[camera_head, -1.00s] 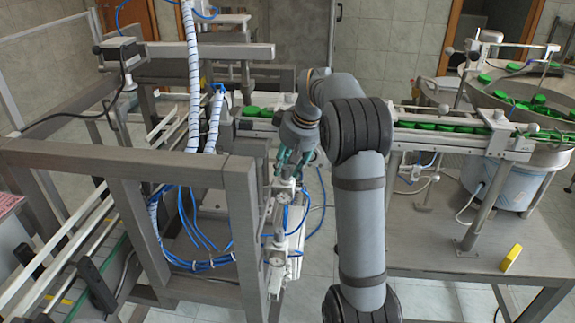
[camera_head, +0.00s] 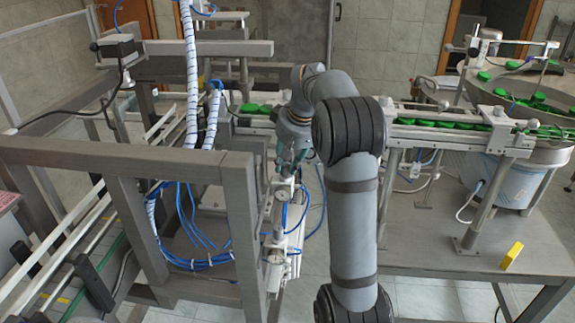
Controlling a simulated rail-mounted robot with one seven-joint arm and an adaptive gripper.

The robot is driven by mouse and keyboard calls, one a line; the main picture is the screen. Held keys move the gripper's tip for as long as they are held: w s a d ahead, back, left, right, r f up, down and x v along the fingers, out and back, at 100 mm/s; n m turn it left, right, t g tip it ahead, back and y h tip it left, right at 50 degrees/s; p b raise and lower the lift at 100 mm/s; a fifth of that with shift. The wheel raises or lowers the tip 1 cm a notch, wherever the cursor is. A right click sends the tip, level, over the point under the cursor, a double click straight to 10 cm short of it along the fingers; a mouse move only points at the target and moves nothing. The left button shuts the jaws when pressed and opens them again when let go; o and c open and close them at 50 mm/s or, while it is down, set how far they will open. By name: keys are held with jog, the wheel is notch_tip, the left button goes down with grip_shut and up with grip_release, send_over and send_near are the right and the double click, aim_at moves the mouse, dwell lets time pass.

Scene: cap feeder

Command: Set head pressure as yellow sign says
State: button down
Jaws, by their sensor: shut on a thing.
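My gripper (camera_head: 286,172) points down at the top of the upper pressure regulator with its round gauge (camera_head: 284,194), on the side of the grey frame. Its teal fingers are shut on the regulator's top knob, which they mostly hide. A second regulator with a gauge (camera_head: 276,257) sits lower on the same white assembly, apart from my gripper. A small yellow sign (camera_head: 512,254) stands on the grey table at the right. Any writing on it and the gauge readings are too small to read.
A grey frame (camera_head: 238,215) stands close left of the regulators, with blue hoses (camera_head: 200,262) around it. A conveyor (camera_head: 455,135) carrying green caps runs behind my arm to a round feeder bowl (camera_head: 550,150) at the right. The grey table (camera_head: 430,240) is mostly bare.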

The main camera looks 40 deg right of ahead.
jog(key=shift+w+a+r, duration=0.1)
jog(key=shift+w+r, duration=0.1)
jog(key=shift+w, duration=0.05)
jog(key=c, duration=1.8)
grip_release()
jog(key=shift+o, duration=1.3)
jog(key=shift+f, duration=0.15)
jog(key=shift+s, duration=0.1)
jog(key=v, duration=1.2)
jog(key=shift+f, duration=0.1)
